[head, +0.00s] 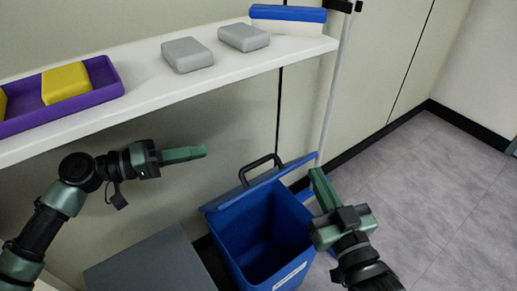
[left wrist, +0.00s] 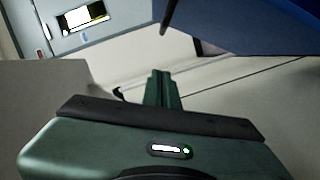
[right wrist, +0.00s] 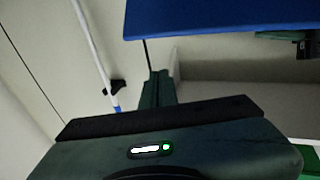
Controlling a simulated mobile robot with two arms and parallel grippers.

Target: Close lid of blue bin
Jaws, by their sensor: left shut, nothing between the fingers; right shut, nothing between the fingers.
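The blue bin (head: 287,268) stands on the floor below the shelf, its inside open to view. Its blue lid (head: 232,195) is raised at the back, seen nearly edge-on, with a black handle (head: 262,163) behind it. A blue panel, apparently the lid, fills the top of the right wrist view (right wrist: 225,18). Blue surface also shows in the left wrist view (left wrist: 270,22). My left gripper (head: 204,151) is shut and empty, left of the handle and apart from it. My right gripper (head: 314,172) is shut and empty at the lid's right end; contact is unclear.
A white shelf (head: 150,98) runs above the bin, holding a purple tray (head: 108,88) with yellow blocks, two grey blocks (head: 187,54) and a blue-topped white box (head: 287,14). A grey box (head: 150,265) stands left of the bin. A pole (head: 334,95) stands behind. Floor at right is clear.

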